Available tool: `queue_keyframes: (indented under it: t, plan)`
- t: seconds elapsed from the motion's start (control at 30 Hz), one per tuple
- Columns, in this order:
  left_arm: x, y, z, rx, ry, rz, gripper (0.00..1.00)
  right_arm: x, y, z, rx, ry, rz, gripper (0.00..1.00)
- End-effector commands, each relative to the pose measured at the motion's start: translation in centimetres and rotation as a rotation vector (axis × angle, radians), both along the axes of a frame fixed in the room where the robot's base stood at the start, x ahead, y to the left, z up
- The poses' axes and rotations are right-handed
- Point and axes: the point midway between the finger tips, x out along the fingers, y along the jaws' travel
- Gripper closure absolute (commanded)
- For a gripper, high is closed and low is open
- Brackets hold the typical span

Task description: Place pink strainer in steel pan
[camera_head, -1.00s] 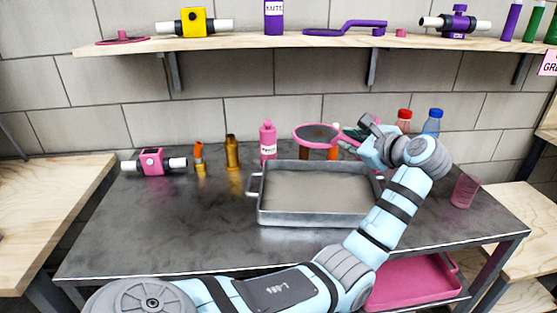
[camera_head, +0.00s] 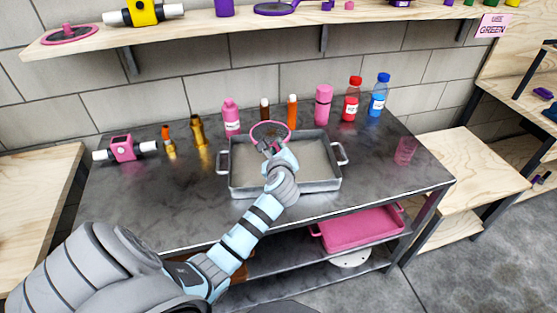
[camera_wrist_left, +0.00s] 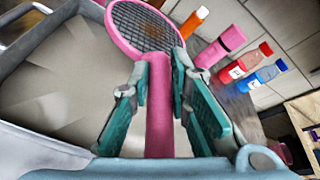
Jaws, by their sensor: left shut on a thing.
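The pink strainer (camera_head: 266,132) has a round dark mesh and a pink rim; its mesh also shows in the left wrist view (camera_wrist_left: 145,27). My left gripper (camera_head: 273,152) is shut on its pink handle, with teal-padded fingers (camera_wrist_left: 160,95) on either side. The steel pan (camera_head: 290,187) is a rectangular, empty tray with side handles on the dark table. In the head view the gripper is over the pan and the strainer's head overlaps the pan's back rim. The wrist view shows pan floor (camera_wrist_left: 60,85) left of the handle. The height above the pan is unclear. My right gripper is out of view.
Behind the pan stand a pink bottle (camera_head: 231,117), an orange bottle (camera_head: 292,112), a pink container (camera_head: 323,104), and red (camera_head: 351,99) and blue (camera_head: 379,95) bottles. A pink cup (camera_head: 405,151) stands right.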

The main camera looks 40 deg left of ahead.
Motion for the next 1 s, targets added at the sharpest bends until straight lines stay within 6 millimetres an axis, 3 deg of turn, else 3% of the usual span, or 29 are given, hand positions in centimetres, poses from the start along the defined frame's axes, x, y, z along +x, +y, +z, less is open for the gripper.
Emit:
queue_keyframes:
  t: [0.03,0.4,1.0]
  plan:
    - [0.0,0.0,-1.6,0.000,0.001,0.000,1.00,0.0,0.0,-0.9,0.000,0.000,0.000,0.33]
    - [0.0,0.0,-7.2,0.001,0.000,0.001,1.00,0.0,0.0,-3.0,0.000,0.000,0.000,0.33]
    - [0.0,0.0,-8.1,0.000,-0.002,0.000,1.00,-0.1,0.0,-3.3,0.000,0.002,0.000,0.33]
